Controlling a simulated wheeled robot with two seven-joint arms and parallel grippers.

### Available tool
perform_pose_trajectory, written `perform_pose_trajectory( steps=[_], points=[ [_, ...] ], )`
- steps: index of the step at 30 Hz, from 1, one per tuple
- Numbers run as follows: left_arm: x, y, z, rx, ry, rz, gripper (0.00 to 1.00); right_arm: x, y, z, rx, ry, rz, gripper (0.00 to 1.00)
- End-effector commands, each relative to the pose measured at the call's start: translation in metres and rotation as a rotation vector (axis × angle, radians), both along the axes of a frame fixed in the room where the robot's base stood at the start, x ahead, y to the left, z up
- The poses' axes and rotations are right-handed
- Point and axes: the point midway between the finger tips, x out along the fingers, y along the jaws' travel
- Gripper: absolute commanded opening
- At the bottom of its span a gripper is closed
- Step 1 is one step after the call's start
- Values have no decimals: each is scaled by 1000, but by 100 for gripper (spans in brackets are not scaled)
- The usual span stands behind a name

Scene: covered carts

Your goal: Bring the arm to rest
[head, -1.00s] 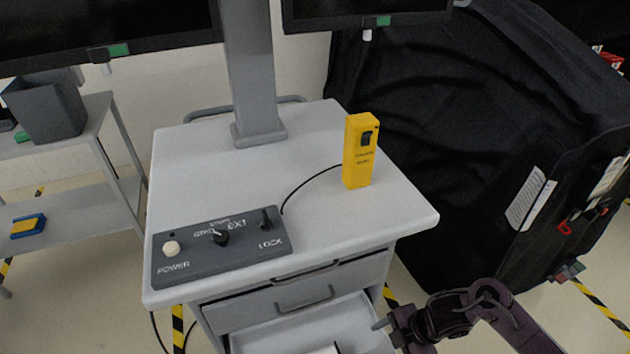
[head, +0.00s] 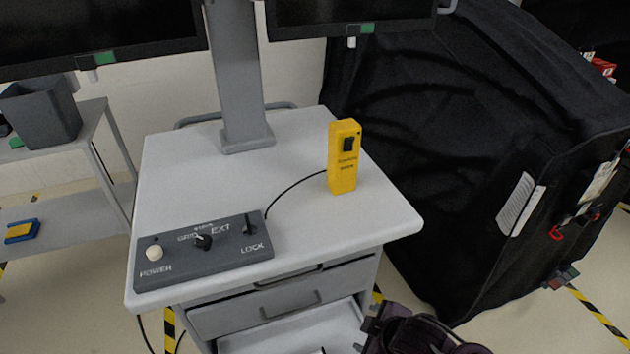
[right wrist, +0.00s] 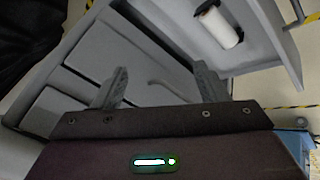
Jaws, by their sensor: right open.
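My right arm comes in at the bottom edge of the head view, and my right gripper (head: 366,336) shows there only in part, beside the open lower drawer (head: 292,332) of the grey cart. In the right wrist view the two fingers of my right gripper (right wrist: 160,86) stand wide apart with nothing between them. Grey drawer fronts (right wrist: 105,112) lie beyond the fingers. My left gripper is not in view.
The cart top (head: 290,215) bears a dark control box (head: 205,255) and a yellow handset (head: 342,160) on a cable. A black-covered cart (head: 440,140) stands at right. In the right wrist view a white cylinder (right wrist: 217,27) lies in the open drawer.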

Motion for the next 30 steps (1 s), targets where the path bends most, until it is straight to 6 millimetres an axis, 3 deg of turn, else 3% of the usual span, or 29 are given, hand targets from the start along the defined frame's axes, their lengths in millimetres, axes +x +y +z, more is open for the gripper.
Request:
perform_pose_trajectory(
  steps=[6,18,26,30],
  points=[
    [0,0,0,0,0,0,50,-28,-31,30,82,104,-397,67],
    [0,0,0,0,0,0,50,-104,-82,58,213,361,-948,67],
    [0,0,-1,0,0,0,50,-88,-80,-1,195,374,-937,67],
    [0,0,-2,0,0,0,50,-84,-78,-39,187,386,-935,67]
  ],
)
